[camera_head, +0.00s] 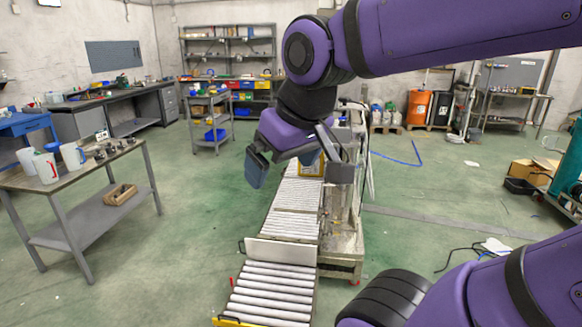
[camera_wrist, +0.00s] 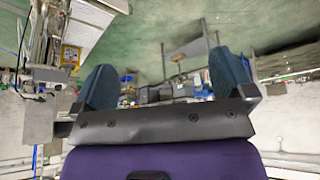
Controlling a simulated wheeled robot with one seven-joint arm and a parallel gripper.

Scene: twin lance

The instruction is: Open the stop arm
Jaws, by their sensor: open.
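A pale flat plate (camera_head: 281,252) stands crosswise over the roller conveyor (camera_head: 270,290), with a small dark handle-like piece at its left end. It looks like the stop arm, but I cannot tell for sure. My gripper (camera_head: 284,164) is in the air above the conveyor, farther back than the plate and apart from it. In the wrist view my gripper (camera_wrist: 165,72) has its two blue-grey fingers wide apart with nothing between them. The plate cannot be made out clearly in the wrist view.
A metal machine stand (camera_head: 342,235) adjoins the conveyor's right side. A table (camera_head: 95,165) with jugs stands at the left, a small box (camera_head: 120,194) on its lower shelf. Cables lie on the floor at right. Green floor left of the conveyor is clear.

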